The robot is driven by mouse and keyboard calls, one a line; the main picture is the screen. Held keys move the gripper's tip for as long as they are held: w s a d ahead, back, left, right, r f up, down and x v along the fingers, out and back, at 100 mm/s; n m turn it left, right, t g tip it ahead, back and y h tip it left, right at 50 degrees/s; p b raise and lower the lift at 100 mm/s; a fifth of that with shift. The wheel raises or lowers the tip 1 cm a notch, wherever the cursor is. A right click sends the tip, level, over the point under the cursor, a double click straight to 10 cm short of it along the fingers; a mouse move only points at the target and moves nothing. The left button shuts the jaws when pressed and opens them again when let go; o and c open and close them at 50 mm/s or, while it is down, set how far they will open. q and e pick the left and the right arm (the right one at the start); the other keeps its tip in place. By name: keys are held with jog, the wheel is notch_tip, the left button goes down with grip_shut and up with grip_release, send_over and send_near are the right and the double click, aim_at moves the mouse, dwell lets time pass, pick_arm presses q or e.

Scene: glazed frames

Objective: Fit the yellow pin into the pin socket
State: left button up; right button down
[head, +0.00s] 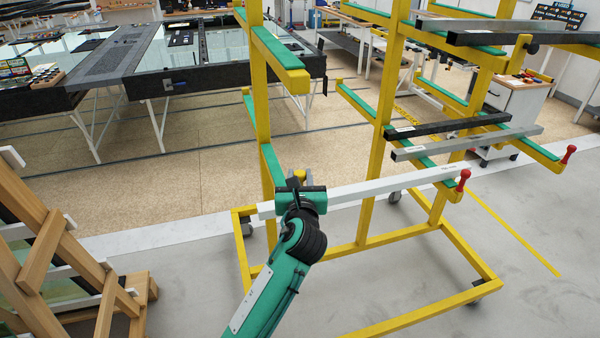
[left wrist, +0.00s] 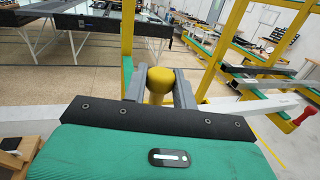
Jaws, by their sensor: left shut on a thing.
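The yellow pin (head: 299,175) has a rounded yellow head. In the left wrist view the pin head (left wrist: 160,80) sits between the two grey fingers of my left gripper (left wrist: 159,90), which is shut on it. In the head view my left gripper (head: 299,181) is at the near end of a low green-padded rack arm (head: 271,165), by the left end of a pale bar (head: 370,189). The pin's lower part and the pin socket are hidden behind the gripper, so I cannot tell whether the pin is in the socket. My right gripper is not in view.
The yellow rack (head: 376,150) carries several bars on green-padded arms. Red pins stand at two arm ends, one near the pale bar's right end (head: 463,180) and one farther right (head: 568,154). A wooden frame stand (head: 45,250) is at left. Grey floor lies between.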

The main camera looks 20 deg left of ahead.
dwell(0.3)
pick_arm(q)
jog(key=shift+s+r+p, duration=0.1)
jog(key=shift+r+p, duration=0.1)
jog(key=shift+p, duration=0.4)
notch_tip(320, 180, down, 4)
jog(key=shift+f+b, duration=0.15)
jog(key=shift+b, duration=0.9)
jog(key=shift+f+b, duration=0.4)
jog(key=shift+f, duration=0.5)
jog(key=shift+p, duration=0.45)
